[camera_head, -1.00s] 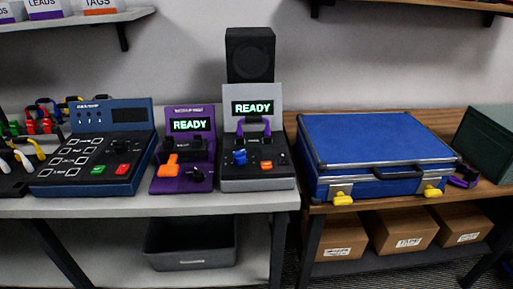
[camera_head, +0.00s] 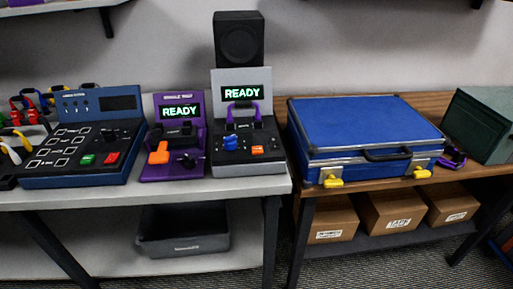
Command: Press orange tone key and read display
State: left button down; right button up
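A grey tester (camera_head: 247,168) stands on the white bench with its display (camera_head: 241,93) reading READY in green. A blue knob (camera_head: 230,143) and a small orange key (camera_head: 257,150) sit on its front panel, and a purple cable loop (camera_head: 243,113) arches over its top. A purple tester (camera_head: 150,172) stands to its left, with a display (camera_head: 180,111) also reading READY. It carries a larger orange lever-like key (camera_head: 159,154) and a black knob (camera_head: 188,160). Which orange part is the tone key I cannot tell. Neither gripper is in view.
A blue console (camera_head: 121,177) with a dark screen and a rack of colored cables stand at left. A black speaker (camera_head: 239,38) is behind the grey tester. A blue case (camera_head: 366,122) rests on the wooden bench at right. A grey bin (camera_head: 183,246) and cardboard boxes (camera_head: 393,209) sit below.

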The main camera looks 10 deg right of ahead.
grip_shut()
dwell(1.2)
